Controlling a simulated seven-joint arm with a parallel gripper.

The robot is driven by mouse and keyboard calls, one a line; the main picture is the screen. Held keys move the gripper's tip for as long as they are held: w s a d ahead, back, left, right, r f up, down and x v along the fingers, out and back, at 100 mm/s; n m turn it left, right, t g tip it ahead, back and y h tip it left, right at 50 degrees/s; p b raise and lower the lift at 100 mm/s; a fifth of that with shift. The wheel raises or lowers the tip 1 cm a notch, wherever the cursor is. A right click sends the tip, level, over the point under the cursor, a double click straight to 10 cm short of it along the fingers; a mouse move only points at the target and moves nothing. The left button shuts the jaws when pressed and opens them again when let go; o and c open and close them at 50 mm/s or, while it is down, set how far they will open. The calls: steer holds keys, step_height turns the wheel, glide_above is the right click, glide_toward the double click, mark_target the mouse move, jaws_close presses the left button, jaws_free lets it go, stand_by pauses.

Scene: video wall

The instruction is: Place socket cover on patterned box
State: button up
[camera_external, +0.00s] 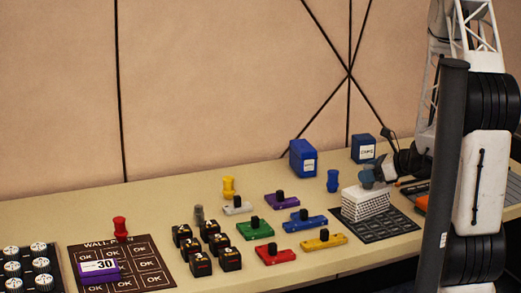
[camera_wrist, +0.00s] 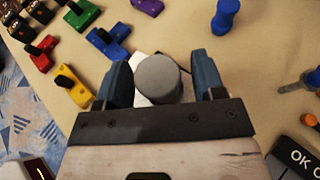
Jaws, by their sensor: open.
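The patterned box (camera_external: 365,204) is white with a lattice surface and stands on a dark gridded mat at the right of the table. My gripper (camera_external: 377,172) is just above it with blue-grey fingers. In the wrist view my gripper (camera_wrist: 160,82) is open, with its fingers on either side of a grey round cylinder (camera_wrist: 158,77), which looks like the socket cover. Pale gaps show between the cylinder and the fingers. A white part of the box (camera_wrist: 143,99) shows below the cylinder. Whether the cylinder rests on the box I cannot tell.
A blue cylinder (camera_external: 333,181) stands just left of the box. Blue boxes (camera_external: 303,158) stand behind it. Colored blocks with black knobs (camera_external: 324,240) and several black cubes (camera_external: 200,262) lie to the left.

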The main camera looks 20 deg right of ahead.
steer(key=shift+r, duration=0.2)
steer(key=v, duration=1.2)
stand_by(0.4)
stand_by(0.5)
steer(key=s+a+r+n+g+h, duration=0.2)
steer(key=s+a+r+n+g, duration=0.65)
steer(key=a+r+n, duration=0.4)
steer(key=s+a+r+n+t+h, duration=0.1)
steer(key=s+r+n+h, duration=0.6)
steer(key=s+n, duration=0.4)
steer(key=r+n, duration=0.1)
steer(key=n, duration=0.2)
steer(key=shift+a+r+h, duration=0.25)
steer(key=shift+r+h, duration=0.1)
steer(key=shift+h, duration=0.05)
